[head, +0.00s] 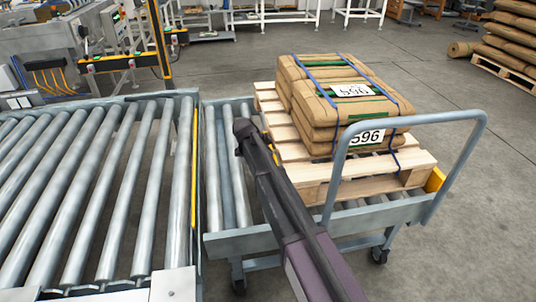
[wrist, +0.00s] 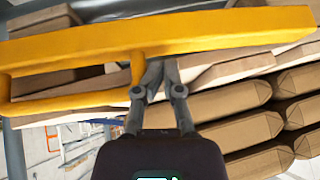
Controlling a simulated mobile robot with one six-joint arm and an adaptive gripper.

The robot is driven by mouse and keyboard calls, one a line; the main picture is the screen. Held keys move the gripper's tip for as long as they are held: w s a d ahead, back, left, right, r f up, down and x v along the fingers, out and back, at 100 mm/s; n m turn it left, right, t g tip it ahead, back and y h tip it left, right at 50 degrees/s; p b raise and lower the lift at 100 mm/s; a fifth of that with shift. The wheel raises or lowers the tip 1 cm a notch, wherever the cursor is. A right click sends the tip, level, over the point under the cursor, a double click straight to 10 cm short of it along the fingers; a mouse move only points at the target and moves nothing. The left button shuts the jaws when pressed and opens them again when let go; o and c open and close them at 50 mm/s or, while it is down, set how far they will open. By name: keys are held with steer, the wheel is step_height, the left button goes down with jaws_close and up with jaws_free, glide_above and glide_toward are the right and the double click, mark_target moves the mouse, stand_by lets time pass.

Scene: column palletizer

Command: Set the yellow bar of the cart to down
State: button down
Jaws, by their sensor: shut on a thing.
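The yellow bar (wrist: 210,33) runs across the top of the wrist view, in front of the pallet, with a short yellow post below it. My gripper (wrist: 159,75) has its fingers close together at this post, just under the bar, and is shut on the bar's yellow part. The fingertips are partly hidden by it. In the head view, a yellow piece (head: 435,180) shows at the right end of the cart (head: 245,243), by the handle. My gripper cannot be made out there; my arm lies across the cart.
A wooden pallet (head: 415,167) with stacked brown bags (head: 345,92) stands on the cart's rollers. The grey handle (head: 475,150) arches over the right end. A roller conveyor (head: 90,190) with a yellow edge strip (head: 194,165) stands close at left. Open floor lies to the right.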

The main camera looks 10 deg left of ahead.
steer(key=s, duration=0.1)
steer(key=s+d+g, duration=0.1)
steer(key=shift+s+d+h, duration=0.2)
steer(key=shift+s+h, duration=0.1)
steer(key=shift+s, duration=0.05)
steer(key=shift+w+r+p, duration=0.35)
steer(key=shift+r+p, duration=0.5)
steer(key=shift+p, duration=0.1)
steer(key=r+p, duration=0.1)
steer(key=w+r+t+p, duration=0.1)
steer(key=shift+d+r, duration=0.1)
steer(key=shift+r, duration=0.2)
steer(key=shift+s+a+r+p, duration=0.1)
steer(key=shift+a+r+p, duration=0.75)
steer(key=shift+r+p, duration=0.25)
steer(key=w+p+v, duration=0.1)
steer(key=p+v, duration=0.4)
steer(key=v, duration=0.2)
steer(key=shift+a+p, duration=0.35)
steer(key=shift+p, duration=0.05)
